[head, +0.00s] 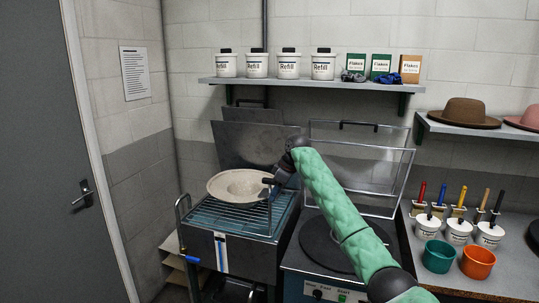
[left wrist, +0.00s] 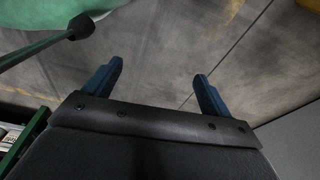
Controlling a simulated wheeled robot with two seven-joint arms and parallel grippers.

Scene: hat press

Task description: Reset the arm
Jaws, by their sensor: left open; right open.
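My right arm (head: 335,200), in a green padded sleeve, reaches across the head view from the lower right. I cannot tell whether the fingers touch the hat. My left gripper (left wrist: 158,85) shows only in the left wrist view. Its two blue fingers are wide apart with nothing between them, and a grey floor is behind them.
A round black plate (head: 318,240) is on the press to the right, under a raised clear guard (head: 385,165). A shelf (head: 300,82) holds refill tubs. The right bench (head: 505,280) carries a green cup (head: 438,256), an orange cup (head: 478,262) and several white pots.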

